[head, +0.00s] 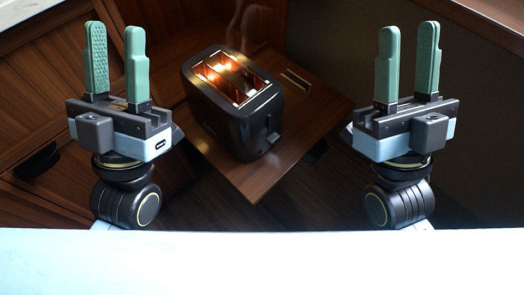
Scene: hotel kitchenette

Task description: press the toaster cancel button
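A black toaster (235,112) stands upright on a brown wooden surface (262,180) in the middle of the head view. Its slots glow orange, and what looks like faint smoke or steam rises above them. A lever (272,139) shows on its near right end. I cannot make out the cancel button. My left gripper (116,62) is to the left of the toaster, fingers up, open and empty. My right gripper (407,62) is to the right of it, fingers up, open and empty. Neither gripper touches the toaster.
Wooden cabinet panels (45,135) with a dark handle (37,160) are on the left. A wooden ledge (480,22) runs across the upper right. The wooden surface has bare room in front of and to the right of the toaster.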

